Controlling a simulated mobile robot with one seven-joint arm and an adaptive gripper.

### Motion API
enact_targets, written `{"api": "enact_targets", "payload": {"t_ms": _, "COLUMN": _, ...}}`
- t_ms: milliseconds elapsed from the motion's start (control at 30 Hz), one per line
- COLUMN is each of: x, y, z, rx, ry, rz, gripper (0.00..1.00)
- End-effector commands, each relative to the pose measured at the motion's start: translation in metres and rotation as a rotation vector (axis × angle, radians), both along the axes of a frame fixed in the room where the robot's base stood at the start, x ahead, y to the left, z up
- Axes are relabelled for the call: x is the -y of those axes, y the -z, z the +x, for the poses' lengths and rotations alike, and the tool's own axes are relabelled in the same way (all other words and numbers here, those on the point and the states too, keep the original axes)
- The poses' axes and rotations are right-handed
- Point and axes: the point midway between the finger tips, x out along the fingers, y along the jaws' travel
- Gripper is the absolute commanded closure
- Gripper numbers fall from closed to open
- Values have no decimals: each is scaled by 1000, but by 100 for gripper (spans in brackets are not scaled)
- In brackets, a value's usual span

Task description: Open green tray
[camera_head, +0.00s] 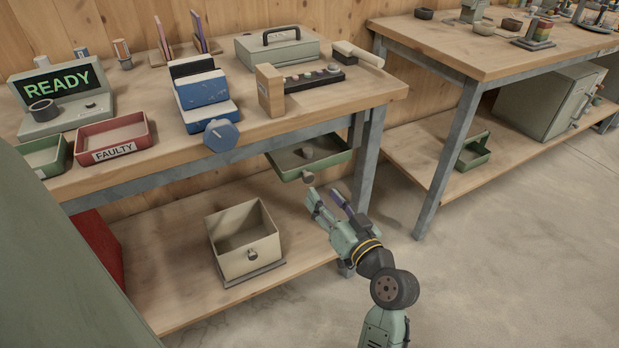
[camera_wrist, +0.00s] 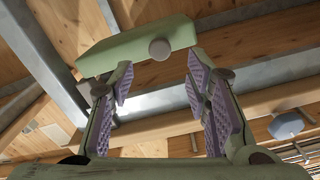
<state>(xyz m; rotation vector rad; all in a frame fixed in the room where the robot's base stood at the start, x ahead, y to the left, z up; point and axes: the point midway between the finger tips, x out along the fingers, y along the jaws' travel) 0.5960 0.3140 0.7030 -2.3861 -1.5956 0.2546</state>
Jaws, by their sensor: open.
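The green tray (camera_head: 322,163) hangs under the right end of the near table, with a round grey knob (camera_head: 308,177) on its front. Part of its inside shows below the tabletop edge, with a small grey item (camera_head: 307,152) in it. My gripper (camera_head: 323,191) is open and empty, just below and to the right of the knob. In the wrist view the tray (camera_wrist: 115,50) and its knob (camera_wrist: 159,50) lie beyond the fingertips (camera_wrist: 160,75). The knob is roughly centred between the fingers and appears apart from them.
A steel table leg (camera_head: 368,160) stands close right of the tray. A beige open box (camera_head: 236,262) sits on the lower shelf (camera_head: 165,290). A blue knob (camera_head: 221,135) sticks out at the tabletop's front edge. The floor right of my arm is clear.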

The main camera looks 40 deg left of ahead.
Motion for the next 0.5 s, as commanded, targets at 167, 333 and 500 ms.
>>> {"api": "enact_targets", "payload": {"t_ms": 167, "x": -35, "y": -4, "z": 13, "rx": 0, "ry": -3, "rz": 1, "gripper": 56}}
{"api": "enact_targets", "payload": {"t_ms": 333, "x": -59, "y": -3, "z": 24, "rx": 0, "ry": -1, "rz": 2, "gripper": 56}}
{"api": "enact_targets", "payload": {"t_ms": 500, "x": -72, "y": -2, "z": 29, "rx": 0, "ry": 0, "rz": 1, "gripper": 56}}
